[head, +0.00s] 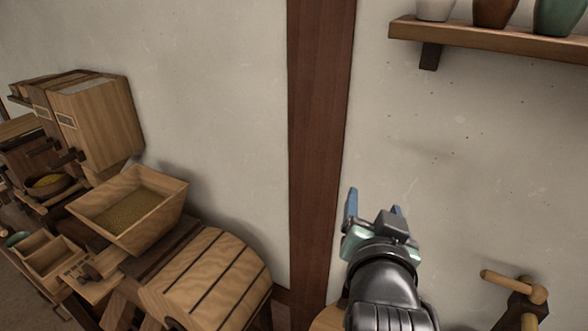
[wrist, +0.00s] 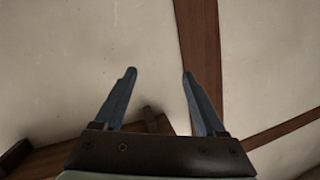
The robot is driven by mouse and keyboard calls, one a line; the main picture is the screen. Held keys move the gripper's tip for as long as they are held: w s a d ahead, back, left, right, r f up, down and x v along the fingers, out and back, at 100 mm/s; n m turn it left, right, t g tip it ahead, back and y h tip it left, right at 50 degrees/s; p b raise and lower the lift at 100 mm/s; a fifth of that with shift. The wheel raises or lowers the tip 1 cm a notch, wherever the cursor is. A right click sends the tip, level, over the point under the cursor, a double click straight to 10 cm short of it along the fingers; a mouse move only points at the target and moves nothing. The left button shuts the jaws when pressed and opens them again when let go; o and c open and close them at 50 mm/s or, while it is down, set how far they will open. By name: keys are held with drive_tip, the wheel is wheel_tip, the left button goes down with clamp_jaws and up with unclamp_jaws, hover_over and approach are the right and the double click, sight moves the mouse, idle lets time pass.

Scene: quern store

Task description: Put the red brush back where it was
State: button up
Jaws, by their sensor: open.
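My gripper (head: 374,198) is raised in front of the wall, just right of the dark wooden post in the head view. Its two blue fingers stand apart with nothing between them. In the wrist view the open fingers (wrist: 158,75) point at the bare wall, with the post behind the right finger. I see no red brush in either view.
A shelf (head: 490,38) with several pots is at the upper right. A wooden handle (head: 512,284) sticks out at the lower right. A grain hopper (head: 130,208), a slatted wooden drum (head: 208,280) and wooden boxes (head: 95,118) fill the left. The wall between post and shelf is clear.

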drive_tip(key=s+a+r+n+t+y, duration=0.1)
drive_tip(key=a+r+n+t, duration=0.2)
drive_tip(key=r, duration=0.6)
drive_tip(key=s+a+r+t, duration=0.1)
drive_tip(key=a+r+t, duration=0.25)
drive_tip(key=r, duration=0.45)
drive_tip(key=s+a+r+n+t+y, duration=0.1)
drive_tip(key=s+a+r+t, duration=0.2)
drive_tip(key=r, duration=0.5)
drive_tip(key=s+a+r+n+t+y, duration=0.2)
drive_tip(key=s+a+r+t, duration=0.1)
drive_tip(key=s+a+r, duration=0.2)
wheel_tip(320, 180, up, 3)
drive_tip(key=shift+s+n, duration=0.3)
drive_tip(key=shift+s, duration=0.95)
